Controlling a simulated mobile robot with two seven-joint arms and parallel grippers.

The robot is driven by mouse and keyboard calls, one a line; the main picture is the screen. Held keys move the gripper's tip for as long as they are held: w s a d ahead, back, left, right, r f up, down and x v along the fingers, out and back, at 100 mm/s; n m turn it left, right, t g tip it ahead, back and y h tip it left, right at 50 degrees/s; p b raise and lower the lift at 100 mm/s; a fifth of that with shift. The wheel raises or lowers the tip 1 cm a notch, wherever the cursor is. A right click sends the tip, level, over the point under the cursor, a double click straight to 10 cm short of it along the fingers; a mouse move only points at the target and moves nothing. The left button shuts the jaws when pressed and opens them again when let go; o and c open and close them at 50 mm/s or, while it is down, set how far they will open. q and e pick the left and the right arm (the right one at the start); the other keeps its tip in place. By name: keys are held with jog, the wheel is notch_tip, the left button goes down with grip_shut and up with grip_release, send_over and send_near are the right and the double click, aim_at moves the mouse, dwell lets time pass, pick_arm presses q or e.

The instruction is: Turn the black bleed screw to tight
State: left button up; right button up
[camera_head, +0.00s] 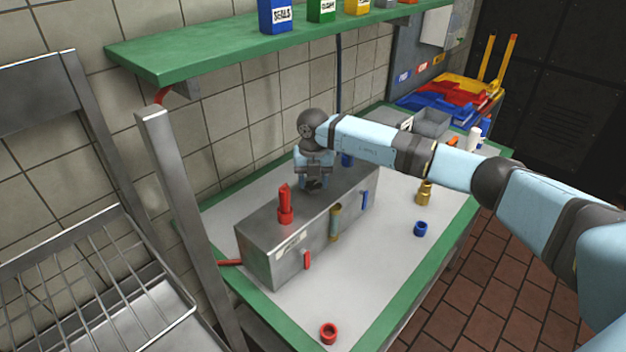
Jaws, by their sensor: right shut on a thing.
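A grey metal block (262,240) lies lengthwise on the table, with red, brass and blue fittings on it. My right arm reaches in from the right, and my right gripper (314,185) points down at the top face of the block, near its middle. It is shut on a small dark thing there, which I take to be the black bleed screw. The fingers and wrist hide most of it, so how far it is turned cannot be seen. My left gripper is not in view.
A red upright fitting (285,205) stands on the block left of my gripper. A red ring (328,332), a blue ring (420,229) and a brass fitting (424,194) stand on the table (375,270). A green shelf (220,48) hangs above. Bins (440,95) fill the back right.

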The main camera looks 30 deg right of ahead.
aim_at(314, 184)
dwell(0.4)
jog(key=o, duration=0.9)
jog(key=shift+r, duration=0.1)
notch_tip(314, 184, up, 14)
jog(key=shift+f+b, duration=0.15)
jog(key=shift+b, duration=1)
jog(key=shift+s+f, duration=0.1)
